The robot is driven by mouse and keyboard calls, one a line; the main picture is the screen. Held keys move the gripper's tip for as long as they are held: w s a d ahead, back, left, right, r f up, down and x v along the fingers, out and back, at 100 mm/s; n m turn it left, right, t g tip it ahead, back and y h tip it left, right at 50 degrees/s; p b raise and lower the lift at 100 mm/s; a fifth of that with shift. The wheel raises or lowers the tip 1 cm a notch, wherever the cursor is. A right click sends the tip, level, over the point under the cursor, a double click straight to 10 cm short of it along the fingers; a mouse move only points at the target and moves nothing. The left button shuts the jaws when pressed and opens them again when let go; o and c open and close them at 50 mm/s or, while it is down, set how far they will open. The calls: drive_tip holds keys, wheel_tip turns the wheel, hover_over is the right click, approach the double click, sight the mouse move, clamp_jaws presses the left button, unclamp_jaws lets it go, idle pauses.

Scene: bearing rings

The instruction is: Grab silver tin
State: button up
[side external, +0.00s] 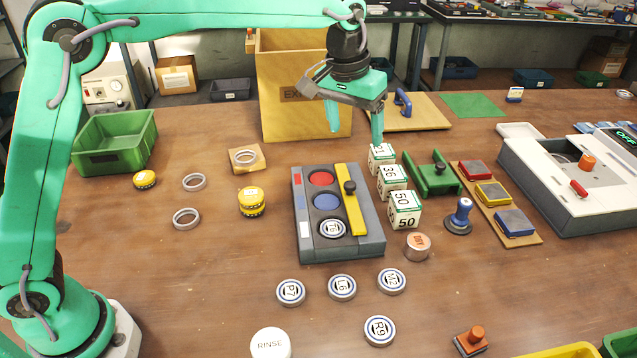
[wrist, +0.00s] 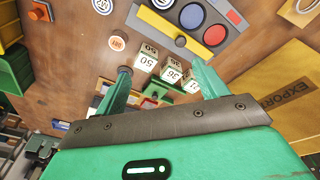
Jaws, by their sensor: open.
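A small round tin with silvery sides and an orange label on top (side external: 418,246) stands on the table, right of the grey button box's front corner and in front of the numbered cubes. In the wrist view the tin (wrist: 117,43) shows at upper left, beyond the left fingertip. My gripper (side external: 355,135) is open and empty, pointing down above the back of the work area, behind the tin. In the wrist view the spread fingers (wrist: 162,70) frame the numbered cubes. Nothing touches the tin.
Three numbered cubes (side external: 392,182) stand behind the tin. The grey button box (side external: 365,246) is to its left, a blue-handled stamp (side external: 459,217) to its right. Several labelled discs (side external: 342,287) lie in front. Coloured pads (side external: 491,194) and a large box (side external: 303,110) are farther back.

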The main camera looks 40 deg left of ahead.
drive_tip(key=w+d+f+g, duration=0.1)
drive_tip(key=w+d+f, duration=0.3)
drive_tip(key=d+f, duration=0.4)
hover_over(419, 241)
drive_tip(key=shift+g+y, duration=0.3)
drive_tip(key=shift+g, duration=0.1)
wheel_tip(419, 241, down, 9)
drive_tip(key=shift+w+a+r, duration=0.1)
drive_tip(key=shift+w, duration=0.05)
drive_tip(key=shift+f, duration=3.9)
drive_tip(key=c, duration=1.1)
